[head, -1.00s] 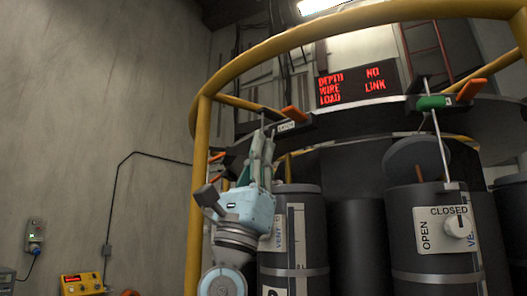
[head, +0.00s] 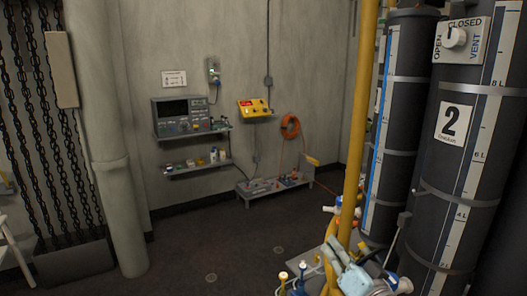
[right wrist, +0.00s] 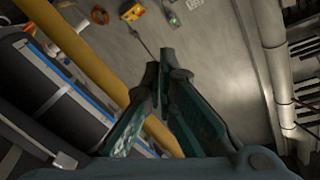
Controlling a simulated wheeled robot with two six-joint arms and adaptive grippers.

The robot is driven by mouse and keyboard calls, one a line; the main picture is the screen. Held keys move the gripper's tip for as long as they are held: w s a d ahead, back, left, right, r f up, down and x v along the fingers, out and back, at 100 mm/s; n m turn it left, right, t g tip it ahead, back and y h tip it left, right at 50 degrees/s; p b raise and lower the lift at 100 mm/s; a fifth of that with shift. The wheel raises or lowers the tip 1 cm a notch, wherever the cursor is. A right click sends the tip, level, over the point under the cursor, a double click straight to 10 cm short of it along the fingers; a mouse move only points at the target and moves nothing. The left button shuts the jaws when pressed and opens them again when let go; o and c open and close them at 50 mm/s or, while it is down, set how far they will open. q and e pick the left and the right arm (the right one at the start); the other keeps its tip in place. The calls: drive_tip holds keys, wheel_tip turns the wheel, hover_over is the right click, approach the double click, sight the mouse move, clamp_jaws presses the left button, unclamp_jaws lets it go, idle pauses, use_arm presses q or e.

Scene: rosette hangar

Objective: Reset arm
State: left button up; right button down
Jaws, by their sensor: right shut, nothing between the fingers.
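My right gripper (head: 336,252) shows at the bottom edge of the head view, right of centre, in front of the yellow post. Its light blue body is partly cut off by the frame. In the right wrist view its two dark green fingers (right wrist: 162,72) come together at the tips, with nothing held between them. My left gripper is in neither view.
A yellow post (head: 359,130) stands close by the right gripper. Tall dark cylinders (head: 462,160) with level scales fill the right side. Wall shelves (head: 195,168), a yellow box (head: 254,108) and an orange hose coil (head: 290,127) are at the back. The middle floor (head: 215,245) is clear.

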drive_tip(key=s+d+f+n+g+h, duration=0.15)
drive_tip(key=s+f+g, duration=0.25)
drive_tip(key=s+f, duration=0.5)
drive_tip(key=s+d+f+n+g+h, duration=0.1)
drive_tip(key=s+d+f+g+h, duration=0.15)
drive_tip(key=s+f, duration=0.65)
drive_tip(key=s+d+f+n+g+h, duration=0.1)
drive_tip(key=s+d+f+g, duration=0.1)
drive_tip(key=s+f+g, duration=0.5)
drive_tip(key=s+d+f+n+g+h, duration=0.1)
drive_tip(key=s+d+f, duration=0.25)
drive_tip(key=s, duration=0.65)
wheel_tip(320, 180, down, 22)
drive_tip(key=s+d+f, duration=0.1)
drive_tip(key=s, duration=0.2)
drive_tip(key=s+f+g, duration=0.1)
drive_tip(key=s+f, duration=0.8)
drive_tip(key=s, duration=0.3)
drive_tip(key=shift+s+d+f+m+g, duration=0.2)
drive_tip(key=shift+s+f+m+g, duration=0.05)
drive_tip(key=shift+f+m+g, duration=0.1)
